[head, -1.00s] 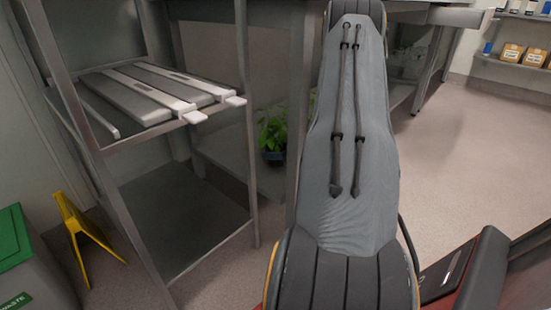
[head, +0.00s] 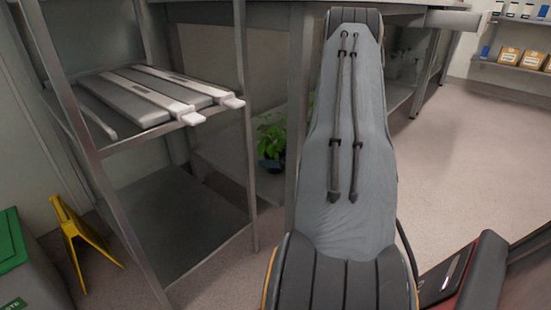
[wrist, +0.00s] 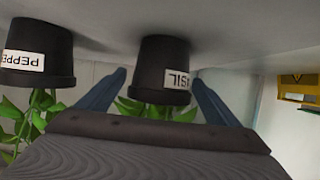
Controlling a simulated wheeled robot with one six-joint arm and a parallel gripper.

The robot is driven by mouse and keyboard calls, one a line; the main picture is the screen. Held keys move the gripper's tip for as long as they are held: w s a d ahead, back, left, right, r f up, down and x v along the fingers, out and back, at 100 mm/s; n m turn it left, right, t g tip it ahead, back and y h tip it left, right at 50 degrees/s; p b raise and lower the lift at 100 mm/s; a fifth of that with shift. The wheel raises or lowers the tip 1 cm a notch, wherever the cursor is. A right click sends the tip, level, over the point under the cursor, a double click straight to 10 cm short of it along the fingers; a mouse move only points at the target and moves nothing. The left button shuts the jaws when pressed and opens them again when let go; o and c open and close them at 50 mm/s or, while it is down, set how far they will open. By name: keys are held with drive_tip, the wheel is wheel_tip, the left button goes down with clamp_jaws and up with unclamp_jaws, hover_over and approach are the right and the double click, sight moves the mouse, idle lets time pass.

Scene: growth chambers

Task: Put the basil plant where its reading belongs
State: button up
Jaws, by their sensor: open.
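In the wrist view, which is upside down, a black pot (wrist: 162,58) has a white label of which "SIL" shows, so it reads as the basil plant. Its green leaves (wrist: 150,108) hang toward the bottom of the picture. My gripper (wrist: 159,80) is open, with one blue finger on each side of the basil pot and a gap to it. The pot appears to stand beyond or just between the fingertips; contact is not visible. In the head view, a leafy plant (head: 271,138) sits under the bench, its label unreadable.
A second black pot labelled "PEPPE" (wrist: 38,55) stands close beside the basil in the wrist view. In the head view, a metal rack (head: 160,115) holds grey-white bars at left. A yellow floor sign (head: 88,240) and green-lidded bin (head: 12,240) stand by it. The right floor is open.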

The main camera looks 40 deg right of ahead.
drive_tip(key=a+p+v, duration=0.1)
drive_tip(key=p+v, duration=0.5)
drive_tip(key=v, duration=0.6)
drive_tip(key=shift+d, duration=0.45)
drive_tip(key=shift+r+p, duration=0.2)
drive_tip(key=shift+p, duration=0.1)
